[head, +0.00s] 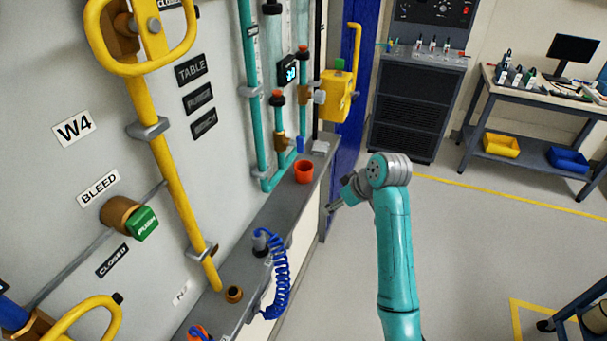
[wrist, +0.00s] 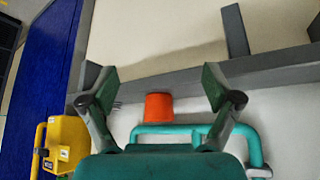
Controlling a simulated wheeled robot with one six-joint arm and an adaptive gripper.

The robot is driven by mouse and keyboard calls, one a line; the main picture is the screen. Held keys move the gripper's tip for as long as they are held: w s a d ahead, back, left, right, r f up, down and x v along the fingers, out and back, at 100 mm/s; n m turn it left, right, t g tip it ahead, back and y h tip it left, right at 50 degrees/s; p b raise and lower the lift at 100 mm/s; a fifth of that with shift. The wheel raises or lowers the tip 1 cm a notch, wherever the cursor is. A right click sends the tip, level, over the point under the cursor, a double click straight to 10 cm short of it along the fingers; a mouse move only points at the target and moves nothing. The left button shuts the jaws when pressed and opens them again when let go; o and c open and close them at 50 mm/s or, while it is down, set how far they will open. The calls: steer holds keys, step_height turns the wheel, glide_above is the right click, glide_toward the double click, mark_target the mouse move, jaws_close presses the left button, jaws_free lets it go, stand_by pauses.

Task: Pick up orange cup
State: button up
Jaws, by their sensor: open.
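The orange cup (head: 304,172) stands on the narrow grey ledge along the wall, near its far end in the head view. In the wrist view the cup (wrist: 158,107) shows between and beyond the open fingers of my gripper (wrist: 159,88). In the head view my gripper (head: 331,208) is to the right of the cup, off the ledge's edge and apart from it. Its fingers are small and partly hidden by my wrist there. Nothing is between the fingers.
Teal pipes (head: 254,100) and a yellow box (head: 336,94) stand close behind the cup. A blue coiled hose (head: 279,280) hangs over the ledge (head: 262,222) nearer to me. A blue column (head: 351,130) rises beyond the ledge. The floor to the right is open.

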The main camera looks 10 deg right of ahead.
step_height(320, 180, up, 6)
steer(key=w+d, duration=0.1)
steer(key=w, duration=0.1)
glide_toward(303, 169)
steer(key=shift+s+a+f+n+g, duration=0.1)
steer(key=shift+a+f+n+g, duration=0.15)
steer(key=shift+f, duration=0.35)
steer(key=shift+a+f+n+g, duration=0.15)
steer(key=shift+a+f, duration=0.25)
steer(key=shift+f, duration=0.15)
steer(key=shift+x, duration=2.65)
steer(key=shift+a+r, duration=0.15)
steer(key=shift+a, duration=0.05)
steer(key=c, duration=1.2)
